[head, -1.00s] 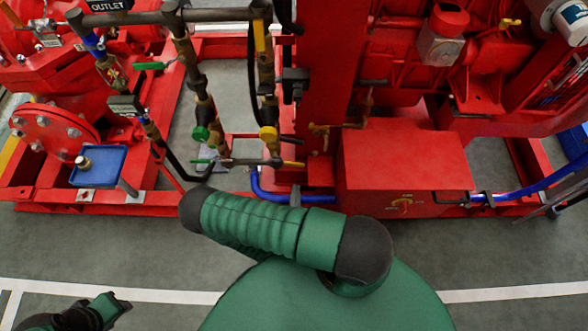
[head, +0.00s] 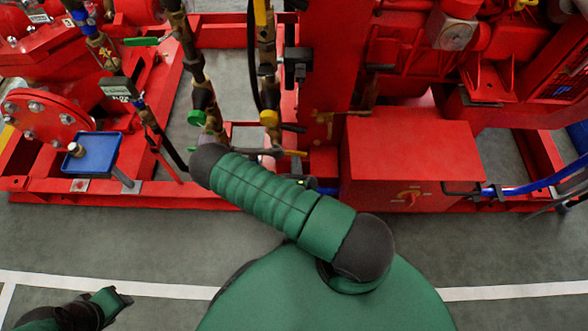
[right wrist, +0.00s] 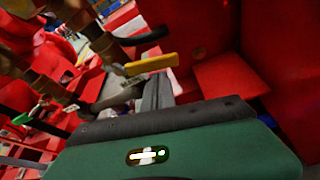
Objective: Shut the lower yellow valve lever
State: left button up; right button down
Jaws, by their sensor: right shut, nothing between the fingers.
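The lower yellow valve lever (head: 295,153) sits low on the pipework in the head view, sticking out to the right just above my right arm. In the right wrist view a yellow lever (right wrist: 152,65) lies nearly level, its right end tilted slightly up. My right gripper (right wrist: 157,92) is shut and empty, its dark fingers just below that lever in the picture. Whether they touch it I cannot tell. In the head view my right arm largely hides this gripper. Part of my left arm shows at the lower left, its jaws not clear.
Another yellow lever (head: 261,12) stands upright higher on the pipe. A green lever (head: 141,42) is to the left. A red box (head: 410,155) stands right of the pipes. The red base frame (head: 60,188) runs along the front, with clear grey floor before it.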

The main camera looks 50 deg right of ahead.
jog(key=shift+r, duration=0.1)
jog(key=p, duration=0.2)
jog(key=r+n+p, duration=0.1)
jog(key=p, duration=0.1)
jog(key=shift+s+d+r+n+g+h+p, duration=0.2)
jog(key=shift+n+g+h+p, duration=0.1)
jog(key=shift+h+p, duration=0.1)
jog(key=shift+f, duration=0.1)
